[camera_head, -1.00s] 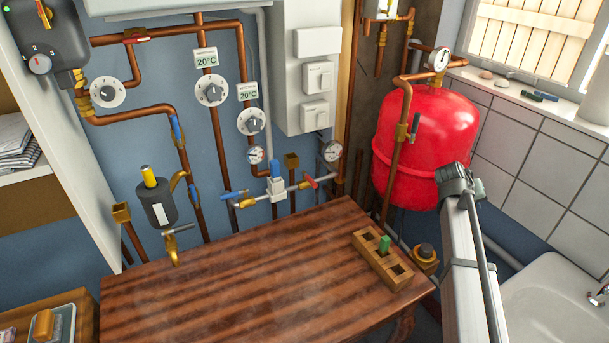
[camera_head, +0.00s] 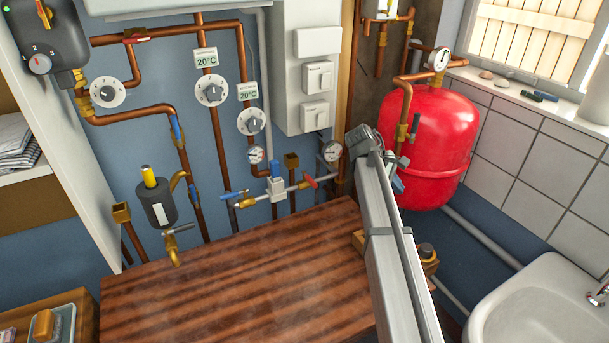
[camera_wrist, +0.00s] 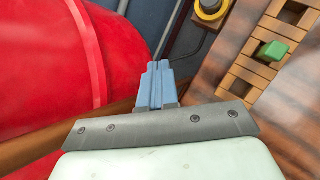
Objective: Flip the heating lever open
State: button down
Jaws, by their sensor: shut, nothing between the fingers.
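Several valve levers show on the pipes, and I cannot tell which is the heating lever. A dark grey lever (camera_head: 415,122) stands on the copper pipe beside the red tank (camera_head: 440,145). Blue levers sit on the left pipe (camera_head: 176,128) and on the low manifold (camera_head: 227,196). A red lever (camera_head: 311,181) is at the manifold's right end, and another red lever (camera_head: 136,39) is on the upper left pipe. My gripper (camera_head: 397,184) is in front of the tank's lower left. In the wrist view its blue fingers (camera_wrist: 157,84) are together and empty, with the tank (camera_wrist: 50,65) to their left.
The wooden table (camera_head: 235,275) is mostly clear. A wooden block with a green peg (camera_wrist: 272,51) is on it, mostly behind my arm in the head view. A white sink (camera_head: 540,305) stands at the right. Dials and gauges cover the wall.

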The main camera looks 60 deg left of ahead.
jog(key=s+a+r+n+y, duration=0.1)
jog(key=s+a+r+n, duration=0.1)
jog(key=s+a+r, duration=0.3)
jog(key=s+a+r+n+y, duration=0.1)
jog(key=s+a+r+n, duration=0.2)
jog(key=s+a, duration=0.3)
jog(key=n+y, duration=0.1)
jog(key=n, duration=0.6)
send_near(310, 180)
jog(key=v, duration=0.7)
jog(key=shift+w+a+r, duration=0.1)
jog(key=shift+a+r, duration=0.05)
jog(key=shift+r, duration=0.05)
jog(key=shift+w+f, duration=0.1)
jog(key=x, duration=1.3)
jog(key=shift+w+f, duration=0.1)
jog(key=shift+f, duration=0.35)
